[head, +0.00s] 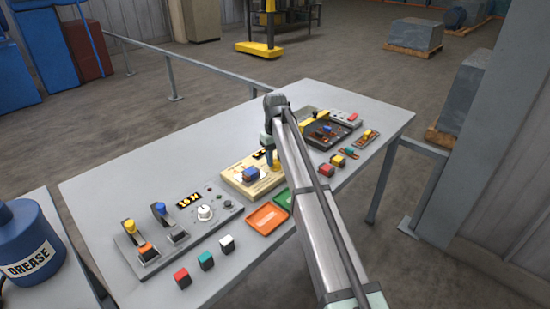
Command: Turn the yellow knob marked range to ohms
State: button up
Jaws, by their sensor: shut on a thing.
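A beige panel (236,184) lies near the middle of the grey table. A blue knob (250,174) stands on its left part. A yellow knob (276,164) is on its right part, directly under my gripper (271,153). My gripper points down and is shut on the yellow knob. My arm covers the right side of this panel, so the knob's markings and pointer are hidden. The words "range" and "ohms" cannot be read at this size.
Left of the beige panel is a grey panel (180,222) with levers and a white dial. An orange tray (267,219) and a green tray (284,198) lie in front. A dark panel (326,131) is behind my arm to the right. Small coloured blocks line the front edge.

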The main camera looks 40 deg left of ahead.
aim_at(276, 160)
jog(key=m, duration=0.4)
jog(key=shift+m, duration=2.2)
jog(key=o, duration=1)
jog(key=shift+o, duration=0.2)
notch_tip(276, 160, up, 14)
jog(key=shift+f, duration=0.1)
